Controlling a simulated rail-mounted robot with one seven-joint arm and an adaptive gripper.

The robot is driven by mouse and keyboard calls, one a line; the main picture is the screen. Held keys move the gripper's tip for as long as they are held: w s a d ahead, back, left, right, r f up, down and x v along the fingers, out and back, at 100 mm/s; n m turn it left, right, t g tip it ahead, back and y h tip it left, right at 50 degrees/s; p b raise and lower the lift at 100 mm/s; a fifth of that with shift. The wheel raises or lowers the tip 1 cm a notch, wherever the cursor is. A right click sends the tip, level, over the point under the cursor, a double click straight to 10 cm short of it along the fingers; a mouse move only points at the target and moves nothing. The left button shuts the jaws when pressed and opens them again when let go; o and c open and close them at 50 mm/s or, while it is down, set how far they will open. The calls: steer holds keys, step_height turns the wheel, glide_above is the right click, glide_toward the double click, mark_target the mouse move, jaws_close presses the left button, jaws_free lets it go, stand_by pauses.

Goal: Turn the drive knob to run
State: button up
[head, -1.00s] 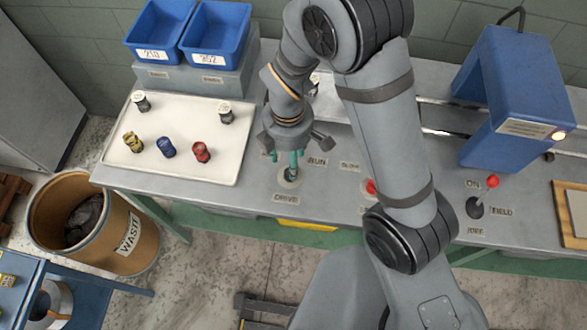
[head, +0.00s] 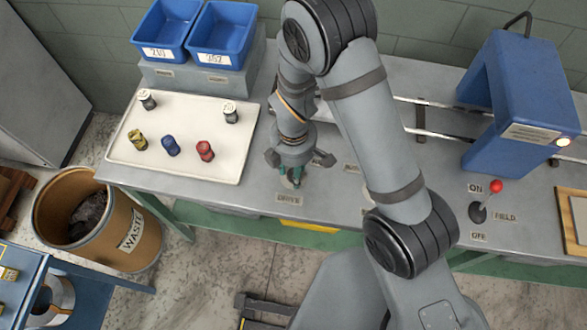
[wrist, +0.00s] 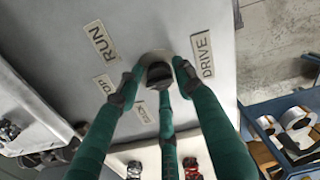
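The drive knob (wrist: 158,72) is a small dark knob on a pale round base, beside the DRIVE label (wrist: 202,53) in the wrist view. The RUN label (wrist: 101,43) lies to its left, with two smaller labels below. My gripper (wrist: 158,70) has green fingers with dark tips around the knob. The left and right fingertips stand apart with a gap on each side of it; the third finger overlaps its near side, so contact there cannot be told. In the head view my gripper (head: 290,178) points down at the panel and mostly hides the knob. Which way the knob points is unclear.
A white tray (head: 180,108) with several small colored parts lies left of my gripper. Blue bins (head: 222,35) stand behind. A waste drum (head: 140,235) stands on the floor.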

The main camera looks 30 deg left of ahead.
steer(key=c, duration=0.8)
